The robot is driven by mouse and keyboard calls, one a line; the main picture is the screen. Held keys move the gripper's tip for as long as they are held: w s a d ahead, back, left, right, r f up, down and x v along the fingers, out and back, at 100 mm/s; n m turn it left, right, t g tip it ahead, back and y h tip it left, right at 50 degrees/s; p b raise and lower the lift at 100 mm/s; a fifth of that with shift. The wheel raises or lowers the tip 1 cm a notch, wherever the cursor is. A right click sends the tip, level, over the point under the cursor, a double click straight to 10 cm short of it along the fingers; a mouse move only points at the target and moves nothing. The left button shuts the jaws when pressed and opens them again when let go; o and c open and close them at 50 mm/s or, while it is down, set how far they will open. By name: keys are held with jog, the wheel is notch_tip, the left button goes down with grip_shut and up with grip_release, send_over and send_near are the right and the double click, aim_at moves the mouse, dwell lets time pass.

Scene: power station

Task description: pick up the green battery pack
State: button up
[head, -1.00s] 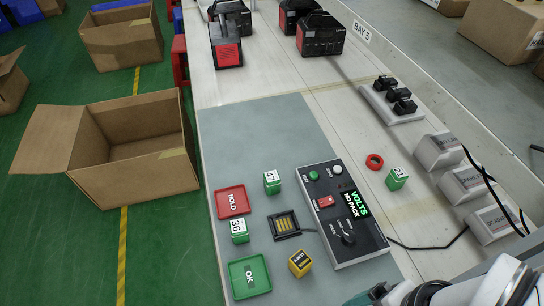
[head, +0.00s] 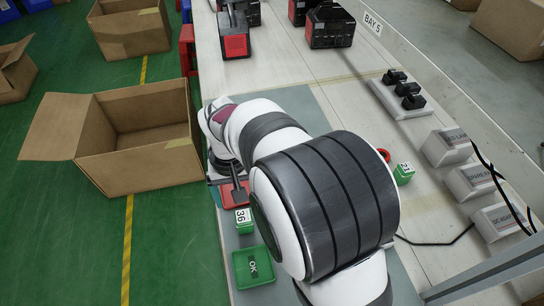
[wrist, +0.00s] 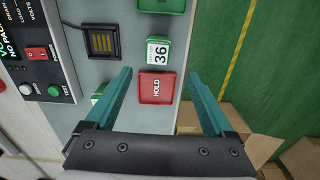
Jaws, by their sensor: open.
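A green battery pack with a white label "36" (head: 243,221) stands on the grey mat between the red HOLD tray (head: 232,194) and the green OK tray (head: 252,267). In the wrist view the "36" pack (wrist: 158,52) lies just beyond the HOLD tray (wrist: 157,88). My gripper (wrist: 159,75) is open and empty above the HOLD tray, its teal fingers pointing toward the pack. Another green pack (wrist: 98,93) is partly hidden by the left finger. A green pack "21" (head: 403,173) stands right of my arm. My arm hides the mat's middle in the head view.
The battery socket (wrist: 103,42) and tester panel (wrist: 38,52) are left in the wrist view. An open cardboard box (head: 130,135) stands on the floor beyond the bench's left edge. A power strip (head: 400,95) and white adapters (head: 448,145) line the right side.

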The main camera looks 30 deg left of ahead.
aim_at(243, 216)
jog(key=f, duration=0.9)
jog(key=shift+s+d+f, duration=0.1)
jog(key=shift+d+f, duration=0.2)
jog(key=shift+d, duration=0.1)
grip_shut()
